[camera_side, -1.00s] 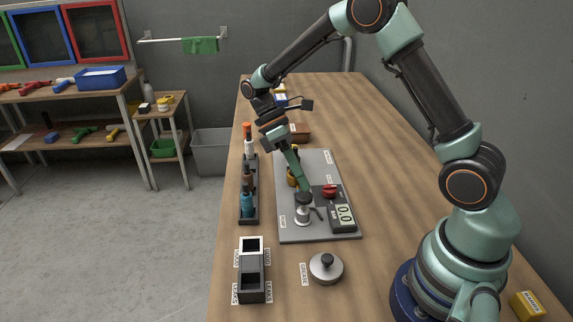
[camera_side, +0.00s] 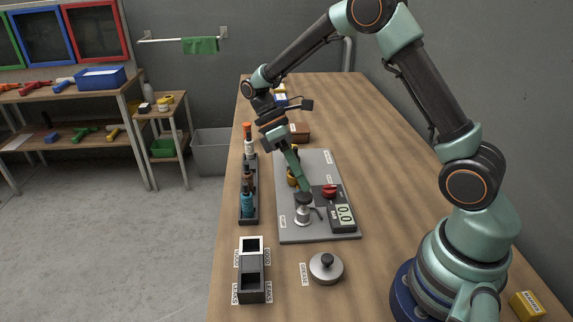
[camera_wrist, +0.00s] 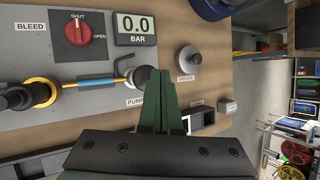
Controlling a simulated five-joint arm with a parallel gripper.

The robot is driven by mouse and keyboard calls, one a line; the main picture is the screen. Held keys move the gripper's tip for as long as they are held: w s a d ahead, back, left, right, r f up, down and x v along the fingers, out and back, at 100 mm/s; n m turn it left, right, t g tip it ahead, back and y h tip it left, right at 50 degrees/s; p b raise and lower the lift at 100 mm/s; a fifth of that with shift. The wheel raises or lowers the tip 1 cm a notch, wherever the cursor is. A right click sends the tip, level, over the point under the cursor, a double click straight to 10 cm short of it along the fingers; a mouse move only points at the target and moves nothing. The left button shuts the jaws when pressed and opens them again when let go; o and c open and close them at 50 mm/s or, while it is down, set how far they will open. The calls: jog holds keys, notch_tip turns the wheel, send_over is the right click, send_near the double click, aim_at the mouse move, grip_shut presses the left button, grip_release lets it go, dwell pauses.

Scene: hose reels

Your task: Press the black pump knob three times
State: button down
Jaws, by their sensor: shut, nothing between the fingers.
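The pump (camera_side: 302,215) is a pale metal post on the grey panel, with a dark round knob (camera_side: 304,198) on top. My gripper (camera_side: 301,188) is shut and empty, pointing down with its green fingertips right at the knob; I cannot tell whether they touch it. In the wrist view, my shut fingers (camera_wrist: 163,75) overlap the pump (camera_wrist: 141,80), hiding part of it and its label. The gauge (camera_side: 344,215) reads 0.0, and it also reads 0.0 BAR in the wrist view (camera_wrist: 136,26). The red bleed knob (camera_wrist: 77,30) sits between SHUT and OPEN labels.
A rack of bottles (camera_side: 248,205) stands left of the panel (camera_side: 300,236). A double bin (camera_side: 251,285) and a round lidded grease pot (camera_side: 326,268) stand in front. A yellow hose fitting (camera_wrist: 42,92) is behind the pump. The table's right side is mostly clear.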

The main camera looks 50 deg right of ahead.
aim_at(304, 196)
jog(key=shift+f, duration=0.1)
dwell(0.4)
jog(key=shift+f, duration=0.35)
jog(key=shift+f, duration=1.25)
dwell(1.3)
jog(key=shift+r, duration=1.7)
jog(key=shift+r, duration=2.5)
dwell(0.3)
